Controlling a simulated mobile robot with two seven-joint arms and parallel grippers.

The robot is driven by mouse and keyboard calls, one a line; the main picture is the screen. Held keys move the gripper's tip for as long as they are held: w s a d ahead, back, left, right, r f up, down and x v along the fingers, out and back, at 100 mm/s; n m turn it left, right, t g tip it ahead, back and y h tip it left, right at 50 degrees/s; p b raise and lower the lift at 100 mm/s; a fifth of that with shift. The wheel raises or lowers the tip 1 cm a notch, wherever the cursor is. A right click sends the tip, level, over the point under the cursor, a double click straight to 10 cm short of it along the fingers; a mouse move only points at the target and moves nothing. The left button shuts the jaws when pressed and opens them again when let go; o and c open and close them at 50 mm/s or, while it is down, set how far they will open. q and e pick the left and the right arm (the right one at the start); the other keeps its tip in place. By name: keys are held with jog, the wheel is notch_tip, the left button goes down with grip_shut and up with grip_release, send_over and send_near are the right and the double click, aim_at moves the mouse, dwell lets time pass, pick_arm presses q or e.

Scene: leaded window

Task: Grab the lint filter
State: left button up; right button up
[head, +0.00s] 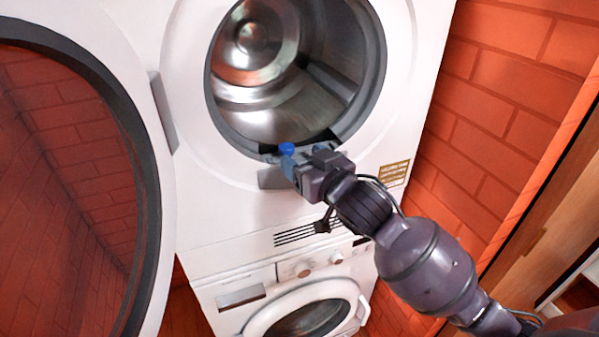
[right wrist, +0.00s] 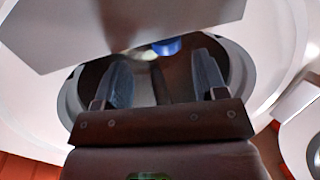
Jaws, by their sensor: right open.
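The lint filter shows only as a small blue piece (head: 287,148) at the lower lip of the upper dryer's round opening. The rest of it is hidden in the lip or behind my gripper. My right gripper (head: 287,164) is at this lip, right by the blue piece. In the right wrist view its two fingers (right wrist: 165,75) are apart with nothing clearly between them. The blue piece (right wrist: 167,46) shows just beyond the fingertips, partly covered by a grey panel. I cannot tell whether the fingers touch it. My left gripper is out of view.
The dryer's round door (head: 152,215) stands open on the left. The metal drum (head: 265,110) looks empty. A washer (head: 235,297) with its door shut stands below. A brick wall (head: 490,90) and wooden furniture (head: 545,235) are on the right.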

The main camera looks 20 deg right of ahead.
aim_at(290, 151)
jog(key=x, duration=0.4)
jog(key=shift+a+r, duration=0.15)
jog(key=shift+a, duration=0.3)
jog(key=shift+w, duration=0.5)
jog(key=shift+a, duration=0.1)
jog(key=shift+c, duration=0.4)
grip_shut()
